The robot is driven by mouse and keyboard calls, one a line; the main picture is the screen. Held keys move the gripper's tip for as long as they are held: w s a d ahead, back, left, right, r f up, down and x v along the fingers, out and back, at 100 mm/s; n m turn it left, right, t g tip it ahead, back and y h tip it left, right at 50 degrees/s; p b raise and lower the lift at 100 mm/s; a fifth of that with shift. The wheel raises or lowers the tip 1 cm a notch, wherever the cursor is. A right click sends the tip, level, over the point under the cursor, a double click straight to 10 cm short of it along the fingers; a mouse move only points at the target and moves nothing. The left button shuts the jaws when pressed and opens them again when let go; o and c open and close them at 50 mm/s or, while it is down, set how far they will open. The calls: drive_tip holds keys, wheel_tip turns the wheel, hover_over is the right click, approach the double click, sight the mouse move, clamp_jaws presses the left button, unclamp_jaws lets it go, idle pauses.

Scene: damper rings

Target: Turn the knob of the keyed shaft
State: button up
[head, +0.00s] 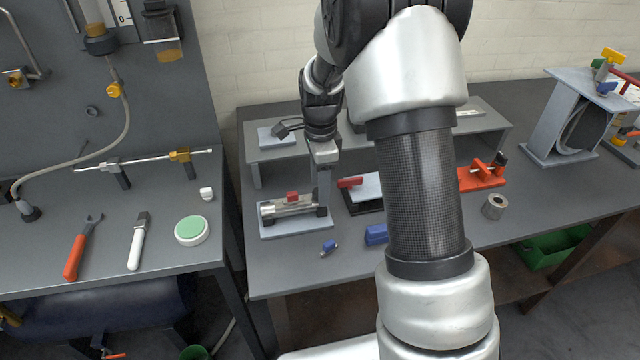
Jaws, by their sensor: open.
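A light plate (294,228) near the left end of the right-hand bench carries a horizontal metal shaft (283,208) between dark end blocks. My gripper (322,190) points down at the right end of this fixture. It is open, and its fingers are seen nearly edge-on. I cannot tell whether they touch the shaft's end or stand around it. The knob cannot be made out; the gripper covers that end.
A grey shelf (270,155) stands close behind my gripper. A red-handled part (350,183), blue blocks (376,235), an orange fixture (482,178) and a metal ring (494,206) lie to the right. The bench front left of the blue pieces is clear.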

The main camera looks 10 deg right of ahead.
drive_tip(key=shift+r+p, duration=0.7)
drive_tip(key=shift+r, duration=0.25)
wheel_tip(320, 180, up, 6)
drive_tip(key=p, duration=0.4)
drive_tip(key=shift+p, duration=0.3)
drive_tip(key=s+r+n+t+p, duration=0.2)
drive_tip(key=s+r+n, duration=0.25)
drive_tip(key=r, duration=0.75)
drive_tip(key=s+r+n+t+p, duration=0.1)
drive_tip(key=s+r+n, duration=0.5)
drive_tip(key=s, duration=0.4)
drive_tip(key=s+r+n+t+p, duration=0.1)
drive_tip(key=s+r+n, duration=0.4)
drive_tip(key=s, duration=0.5)
drive_tip(key=shift+s+r+n+t+p, duration=0.35)
drive_tip(key=shift+n+t, duration=0.45)
drive_tip(key=shift+n, duration=0.35)
